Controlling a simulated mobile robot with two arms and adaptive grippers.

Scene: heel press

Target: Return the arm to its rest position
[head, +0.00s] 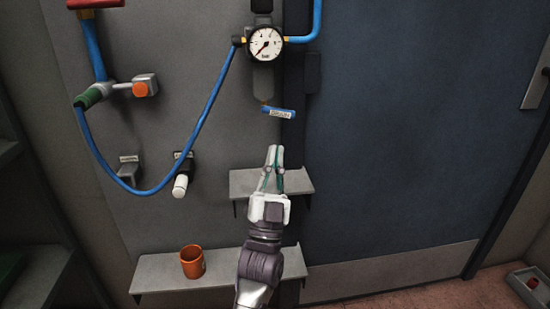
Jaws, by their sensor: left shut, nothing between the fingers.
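My left gripper (273,157) is in the middle of the head view, raised in front of a small grey shelf (236,183) on the wall. Its fingers point up and are closed together, with nothing between them. The fingertips lie below a blue handle with a white label (278,112) and look apart from it. My left arm comes up from the bottom of the view. My right gripper does not show.
A round pressure gauge (264,44) hangs above, with a blue hose (206,128) looping left. An orange cup (192,261) stands on a lower shelf (160,285). A dark blue door (410,140) fills the right. A grey tray (516,284) lies at lower right.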

